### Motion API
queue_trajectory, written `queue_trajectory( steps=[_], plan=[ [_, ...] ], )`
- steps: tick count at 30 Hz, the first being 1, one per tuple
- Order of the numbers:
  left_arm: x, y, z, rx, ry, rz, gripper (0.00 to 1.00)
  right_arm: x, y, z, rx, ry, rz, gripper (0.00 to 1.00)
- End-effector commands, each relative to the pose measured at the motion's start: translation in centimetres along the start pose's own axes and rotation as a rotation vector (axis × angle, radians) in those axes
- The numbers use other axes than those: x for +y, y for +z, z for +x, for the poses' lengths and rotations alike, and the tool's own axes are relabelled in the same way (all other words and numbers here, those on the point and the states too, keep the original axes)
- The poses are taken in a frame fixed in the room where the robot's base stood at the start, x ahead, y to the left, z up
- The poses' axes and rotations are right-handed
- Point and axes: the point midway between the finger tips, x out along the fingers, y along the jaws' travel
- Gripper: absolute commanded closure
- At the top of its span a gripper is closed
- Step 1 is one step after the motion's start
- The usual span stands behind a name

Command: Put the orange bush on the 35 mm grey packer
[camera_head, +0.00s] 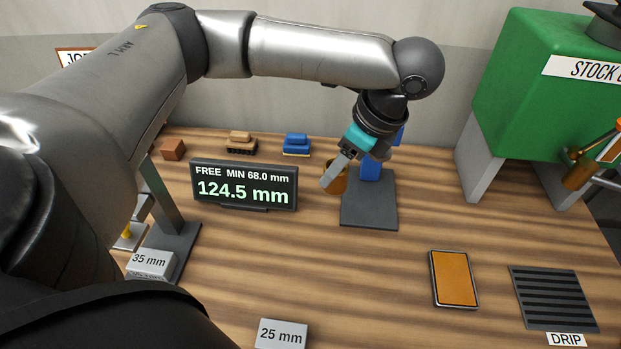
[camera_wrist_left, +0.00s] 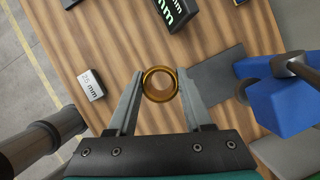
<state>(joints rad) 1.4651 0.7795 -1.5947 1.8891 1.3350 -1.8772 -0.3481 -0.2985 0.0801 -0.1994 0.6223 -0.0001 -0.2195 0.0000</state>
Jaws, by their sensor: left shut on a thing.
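The orange bush (camera_head: 338,183) is a short hollow ring, partly hidden by the gripper in the head view. In the left wrist view the bush (camera_wrist_left: 160,84) sits between the two fingertips with its bore facing the camera. My left gripper (camera_head: 334,172) is shut on it, in front of the blue post on a dark plate. The 35 mm grey packer (camera_head: 150,262) lies at the far left by a dark stand foot, well away from the bush, with its labelled top facing up.
A display (camera_head: 244,186) reads 124.5 mm. A 25 mm packer (camera_head: 282,334) lies at the front edge. A dark plate (camera_head: 369,215) carries the blue post. An orange-topped tray (camera_head: 454,279) and a striped drip mat (camera_head: 553,298) lie right. The middle table is clear.

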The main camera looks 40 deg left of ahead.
Motion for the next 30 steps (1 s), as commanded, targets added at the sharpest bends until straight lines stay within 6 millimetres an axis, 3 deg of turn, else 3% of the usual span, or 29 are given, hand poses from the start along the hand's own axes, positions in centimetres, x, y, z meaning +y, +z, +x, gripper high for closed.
queue_trajectory(
  steps=[5,18,30],
  plan=[
    [0.0,-0.9,2.3,-0.002,-0.003,0.018,1.00,0.0,0.3,0.2,-0.005,0.000,0.000,0.50],
    [0.0,-5.2,12.6,-0.002,-0.004,0.014,1.00,-0.1,0.9,1.5,-0.013,-0.001,-0.001,0.50],
    [0.0,-6.8,16.2,-0.001,-0.004,0.015,1.00,-0.1,0.5,2.1,-0.006,-0.001,-0.001,0.50]
  ],
)
